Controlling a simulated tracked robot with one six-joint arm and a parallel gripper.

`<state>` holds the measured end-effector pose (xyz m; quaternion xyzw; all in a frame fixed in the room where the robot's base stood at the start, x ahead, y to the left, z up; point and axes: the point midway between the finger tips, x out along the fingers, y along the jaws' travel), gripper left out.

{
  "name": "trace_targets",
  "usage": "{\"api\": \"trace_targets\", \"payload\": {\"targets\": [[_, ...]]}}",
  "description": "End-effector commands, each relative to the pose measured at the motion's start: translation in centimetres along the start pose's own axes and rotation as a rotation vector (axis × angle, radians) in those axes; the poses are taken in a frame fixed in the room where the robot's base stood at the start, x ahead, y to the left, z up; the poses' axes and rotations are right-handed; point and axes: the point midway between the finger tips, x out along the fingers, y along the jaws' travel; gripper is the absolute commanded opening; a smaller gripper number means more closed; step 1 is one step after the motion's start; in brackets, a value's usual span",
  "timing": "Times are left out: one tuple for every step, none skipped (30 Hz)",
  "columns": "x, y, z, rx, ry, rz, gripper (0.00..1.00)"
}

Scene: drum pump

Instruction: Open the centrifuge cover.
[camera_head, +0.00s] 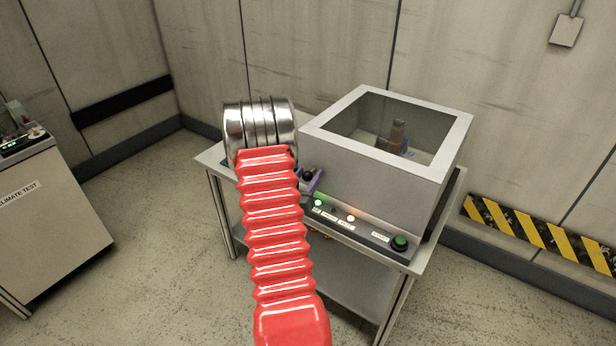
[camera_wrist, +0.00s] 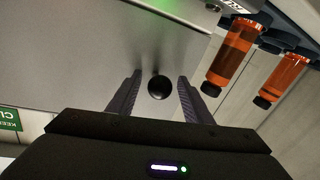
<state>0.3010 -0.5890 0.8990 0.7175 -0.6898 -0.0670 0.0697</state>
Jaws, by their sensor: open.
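The centrifuge (camera_head: 375,180) is a grey box on a table in the head view. Its cover (camera_head: 455,135) is a pale frame around a clear window, lying flat and closed on top. A black round knob (camera_wrist: 159,88) shows in the wrist view, against a grey metal surface, and as a dark ball (camera_head: 308,175) at the box's left front in the head view. My gripper (camera_wrist: 159,76) is open, one finger on each side of the knob, with gaps visible. My arm hides part of the gripper in the head view.
A front panel carries lit lamps and a green button (camera_head: 400,242). Orange vials (camera_wrist: 235,52) hang at the right in the wrist view. A cabinet labelled climate test (camera_head: 50,220) stands at the left. Walls close off the back; the floor between is clear.

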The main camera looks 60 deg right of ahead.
Motion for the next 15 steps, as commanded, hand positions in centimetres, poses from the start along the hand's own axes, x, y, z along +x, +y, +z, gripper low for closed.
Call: {"api": "trace_targets", "payload": {"targets": [[0.00,0.00,0.00,0.000,0.000,0.000,0.46],[-0.01,0.00,0.00,0.000,0.000,0.000,0.46],[-0.01,0.00,0.00,0.000,0.000,0.000,0.46],[-0.01,0.00,0.00,0.000,0.000,0.000,0.46],[-0.01,0.00,0.00,0.000,0.000,0.000,0.45],[-0.02,0.00,0.00,0.000,0.000,0.000,0.42],[-0.02,0.00,0.00,0.000,0.000,0.000,0.40],[-0.02,0.01,0.00,0.000,0.000,0.000,0.38],[-0.02,0.00,0.00,0.000,0.000,0.000,0.35],[-0.02,0.01,0.00,0.000,0.000,0.000,0.33],[-0.02,0.01,-0.01,0.000,0.000,0.000,0.31],[-0.02,0.01,0.00,0.000,0.000,0.000,0.28],[-0.02,0.01,0.00,0.000,0.000,0.000,0.26],[-0.02,0.01,-0.01,0.000,0.000,0.000,0.24],[-0.02,0.01,-0.01,0.000,0.000,0.000,0.21]]}}
